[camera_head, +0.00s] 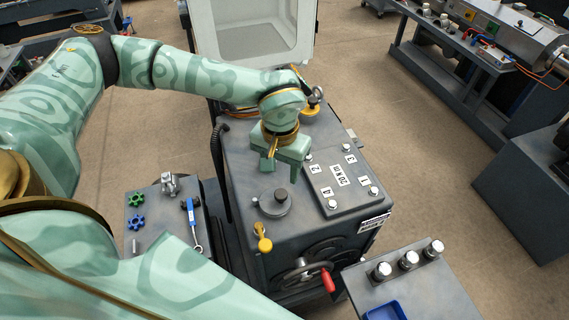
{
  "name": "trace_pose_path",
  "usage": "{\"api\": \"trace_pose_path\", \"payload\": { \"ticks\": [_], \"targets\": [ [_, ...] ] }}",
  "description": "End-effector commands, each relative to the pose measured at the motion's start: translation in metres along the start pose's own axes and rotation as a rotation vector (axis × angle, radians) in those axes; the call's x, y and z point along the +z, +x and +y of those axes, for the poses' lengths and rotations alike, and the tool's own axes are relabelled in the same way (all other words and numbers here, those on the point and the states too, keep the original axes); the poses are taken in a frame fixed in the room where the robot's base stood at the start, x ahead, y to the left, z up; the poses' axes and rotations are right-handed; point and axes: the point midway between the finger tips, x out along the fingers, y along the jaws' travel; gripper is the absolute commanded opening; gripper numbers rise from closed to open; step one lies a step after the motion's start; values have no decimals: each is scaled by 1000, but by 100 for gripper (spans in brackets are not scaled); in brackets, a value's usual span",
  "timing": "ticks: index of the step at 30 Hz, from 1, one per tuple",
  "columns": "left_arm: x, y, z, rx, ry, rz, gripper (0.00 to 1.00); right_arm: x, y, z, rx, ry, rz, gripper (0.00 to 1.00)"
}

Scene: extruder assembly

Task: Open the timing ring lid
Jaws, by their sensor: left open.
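A grey machine box (240,165) stands in the middle of the view. On its top, a round grey disc with a dark knob (275,203) lies flat and looks like the timing ring lid, in place. My left gripper (284,163) is above the box top, behind the round lid in the picture and apart from it. It points downward, is open, and seems to hold nothing. A raised rectangular plate (336,180) with numbered labels and several silver knobs lies right of the round lid. My right gripper is not in view.
A yellow-handled lever (263,240) and a handwheel with a red handle (327,280) are at the box's front. A side table (150,235) at left holds green and blue knobs and a blue-handled tool. Another stand (405,275) is front right. Open floor lies right.

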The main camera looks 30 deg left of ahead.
Motion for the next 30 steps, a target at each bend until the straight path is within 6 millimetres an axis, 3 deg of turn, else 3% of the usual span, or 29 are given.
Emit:
{"api": "trace_pose_path", "payload": {
  "ticks": [21,30],
  "targets": [
    [1,86,1,2,-1,-4,49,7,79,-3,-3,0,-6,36],
    [0,81,2,3,-1,-1,49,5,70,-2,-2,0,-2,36]
  ]
}}
